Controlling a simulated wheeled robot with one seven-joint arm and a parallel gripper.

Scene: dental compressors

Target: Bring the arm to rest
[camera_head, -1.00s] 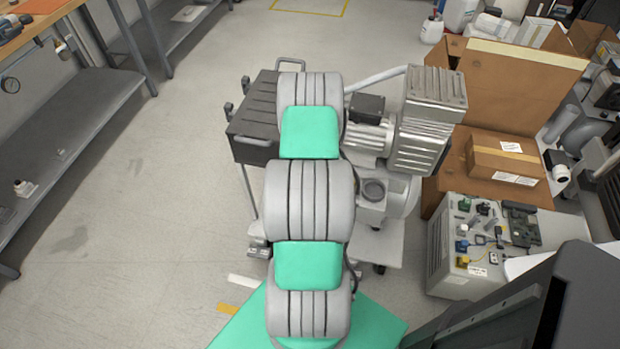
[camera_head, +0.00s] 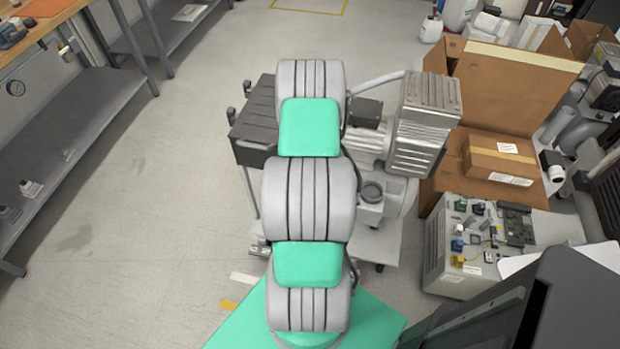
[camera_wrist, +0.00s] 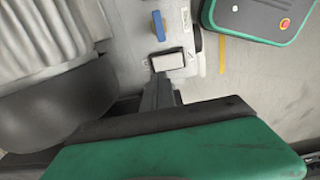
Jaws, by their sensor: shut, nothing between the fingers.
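My arm stretches away from my body up the middle of the head view, with grey ribbed joints and green pads. Its far end hides my gripper there. In the wrist view my gripper (camera_wrist: 160,88) shows as dark fingers together, with nothing between them, beyond a green and black body. The fingertips appear just below a small white block (camera_wrist: 168,62) on a pale surface; I cannot tell whether they touch it.
A grey compressor (camera_head: 425,120) stands right of my arm. A dark cart (camera_head: 256,120) is on its left. An open cardboard box (camera_head: 515,85) and a grey case with small parts (camera_head: 450,240) are at right. A metal shelf (camera_head: 75,135) lines the left; floor between is clear.

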